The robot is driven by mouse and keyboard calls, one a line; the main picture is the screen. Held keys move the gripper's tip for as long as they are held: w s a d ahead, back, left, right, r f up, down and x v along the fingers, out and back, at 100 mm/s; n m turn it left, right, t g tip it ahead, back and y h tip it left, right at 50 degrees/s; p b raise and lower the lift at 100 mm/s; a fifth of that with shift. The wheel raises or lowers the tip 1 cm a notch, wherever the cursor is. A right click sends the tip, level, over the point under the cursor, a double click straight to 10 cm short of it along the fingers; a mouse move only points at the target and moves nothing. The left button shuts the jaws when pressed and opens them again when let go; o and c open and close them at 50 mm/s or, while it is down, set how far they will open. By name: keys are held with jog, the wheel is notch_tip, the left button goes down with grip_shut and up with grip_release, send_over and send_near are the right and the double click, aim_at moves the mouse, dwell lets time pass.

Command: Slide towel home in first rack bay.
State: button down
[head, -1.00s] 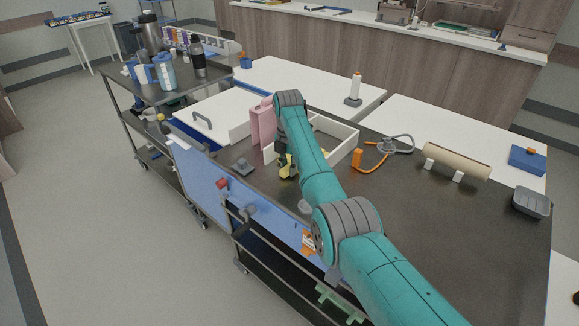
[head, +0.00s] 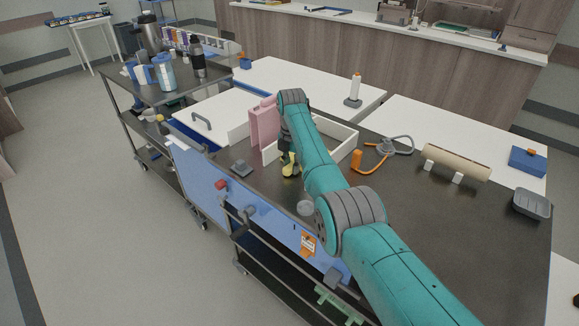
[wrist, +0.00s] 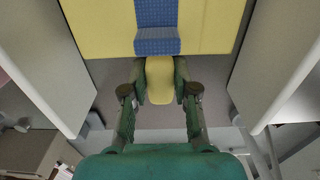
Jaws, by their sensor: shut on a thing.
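In the wrist view my gripper (wrist: 160,82) is shut on a yellow tab at the near end of a yellow piece with a blue textured band, which I take to be the towel (wrist: 105,28). The towel lies between two pale upright walls, the left wall (wrist: 45,65) and the right wall (wrist: 272,65). Its far end is out of view. In the head view a small yellow part of the towel (head: 290,170) shows below my gripper (head: 289,160), beside a white open-topped rack (head: 340,151). My arm hides much of the rack, so the exact bay is unclear.
Pink upright panels (head: 262,128) stand left of the gripper. An orange-and-grey coiled item (head: 397,146) and a beige roll (head: 458,161) lie to the right. The dark top (head: 480,230) is clear at front right.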

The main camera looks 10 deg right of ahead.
jog(key=shift+w+d, duration=0.55)
jog(key=shift+d, duration=0.2)
jog(key=c, duration=0.8)
grip_release()
notch_tip(320, 180, up, 12)
